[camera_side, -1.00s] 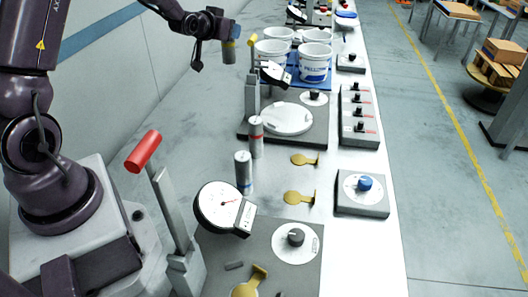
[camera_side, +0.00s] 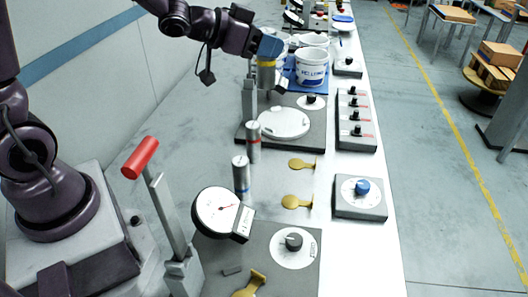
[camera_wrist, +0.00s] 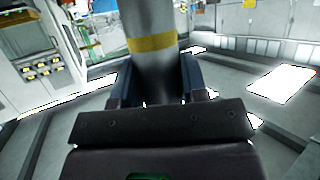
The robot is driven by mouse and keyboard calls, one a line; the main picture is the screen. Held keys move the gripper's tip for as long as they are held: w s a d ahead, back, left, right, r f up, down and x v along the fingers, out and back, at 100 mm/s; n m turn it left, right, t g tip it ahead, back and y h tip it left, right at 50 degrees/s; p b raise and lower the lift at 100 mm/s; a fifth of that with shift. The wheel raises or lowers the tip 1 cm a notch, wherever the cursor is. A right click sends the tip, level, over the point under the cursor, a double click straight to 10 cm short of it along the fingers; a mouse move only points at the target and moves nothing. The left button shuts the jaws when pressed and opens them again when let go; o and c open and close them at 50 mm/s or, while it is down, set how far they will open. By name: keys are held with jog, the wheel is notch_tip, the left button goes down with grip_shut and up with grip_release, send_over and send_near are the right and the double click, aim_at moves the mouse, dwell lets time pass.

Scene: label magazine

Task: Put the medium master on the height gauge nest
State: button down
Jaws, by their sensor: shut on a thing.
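My gripper (camera_side: 268,48) is shut on a grey cylinder with a yellow band (camera_side: 266,76), held upright in the air. In the wrist view the cylinder (camera_wrist: 150,22) stands between my two fingers (camera_wrist: 157,88). In the side view it hangs in front of the farther gauge's dial, above the back of its dark base (camera_side: 310,139). That base carries a round white plate (camera_side: 284,122), empty. A red-banded cylinder (camera_side: 253,152) and a blue-banded cylinder (camera_side: 241,190) stand upright on the bench. I cannot tell which plate is the height gauge nest.
A nearer dial gauge (camera_side: 217,213) and a red-handled lever (camera_side: 140,158) stand in front. White buckets (camera_side: 311,68) stand behind my gripper. Gold tabs (camera_side: 297,202), a blue-knob box (camera_side: 361,195) and a knob panel (camera_side: 356,135) lie to the right.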

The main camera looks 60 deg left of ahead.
aim_at(274, 86)
jog(key=shift+w+d, duration=0.2)
jog(key=shift+d, duration=0.65)
jog(key=f, duration=0.1)
jog(key=f+n+y, duration=0.1)
jog(key=f, duration=0.1)
jog(key=w+f+n+y, duration=0.1)
jog(key=f, duration=0.1)
jog(key=shift+a, duration=0.35)
jog(key=shift+y, duration=0.4)
jog(key=shift+s+d+f, duration=0.3)
jog(key=shift+s+f, duration=0.15)
jog(key=shift+s, duration=0.25)
jog(key=shift+s+d+f, duration=0.25)
jog(key=shift+s+f, duration=0.2)
jog(key=shift+s, duration=0.3)
jog(key=shift+s+d+f, duration=0.3)
jog(key=shift+s+f, duration=0.15)
jog(key=shift+s, duration=0.25)
